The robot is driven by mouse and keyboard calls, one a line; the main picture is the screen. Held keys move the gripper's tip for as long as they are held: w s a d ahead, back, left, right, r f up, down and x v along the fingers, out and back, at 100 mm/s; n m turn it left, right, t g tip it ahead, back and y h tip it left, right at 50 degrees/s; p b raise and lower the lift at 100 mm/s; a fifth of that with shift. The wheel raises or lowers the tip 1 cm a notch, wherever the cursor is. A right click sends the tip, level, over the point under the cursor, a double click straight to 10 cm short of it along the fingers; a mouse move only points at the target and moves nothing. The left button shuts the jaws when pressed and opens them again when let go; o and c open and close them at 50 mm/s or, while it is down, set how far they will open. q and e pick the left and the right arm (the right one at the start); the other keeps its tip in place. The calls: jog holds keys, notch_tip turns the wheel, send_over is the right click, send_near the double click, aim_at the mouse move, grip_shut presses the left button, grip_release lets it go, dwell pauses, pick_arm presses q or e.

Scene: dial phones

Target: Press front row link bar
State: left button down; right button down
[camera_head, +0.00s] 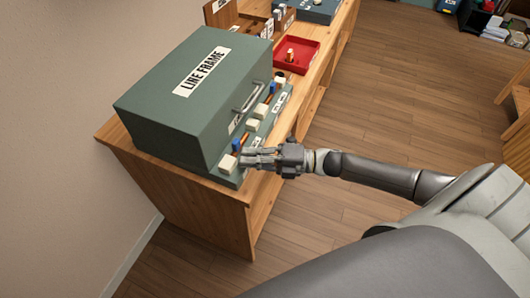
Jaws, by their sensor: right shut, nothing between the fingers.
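A grey-green box (195,95) labelled "LINE FRAME" stands on a wooden bench. A low ledge (283,103) along its front carries white blocks, with blue and orange pieces between them. I cannot tell which of these parts is the front row link bar. My right gripper (245,158) is shut and empty, its fingers pointing left over the near end of the ledge. Its tips are right beside the nearest white block (227,164); I cannot tell whether they touch it. The gripper hides part of the ledge. My left gripper is not in view.
The wooden bench (185,188) has its near edge just in front of the box. A red tray (309,48) with a small piece in it stands beyond the box, with wooden holders (222,12) behind. Open floor (400,110) lies to the right.

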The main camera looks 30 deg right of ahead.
aim_at(240, 143)
jog(key=shift+x, duration=1.45)
jog(key=w+d+b, duration=0.2)
jog(key=d, duration=0.1)
jog(key=shift+w+f, duration=0.15)
jog(key=shift+f, duration=0.05)
jog(key=shift+w+d+r, duration=0.1)
jog(key=shift+w+d, duration=0.1)
jog(key=shift+d, duration=0.15)
jog(key=shift+r, duration=0.2)
jog(key=shift+w+d, duration=0.1)
jog(key=shift+d, duration=0.05)
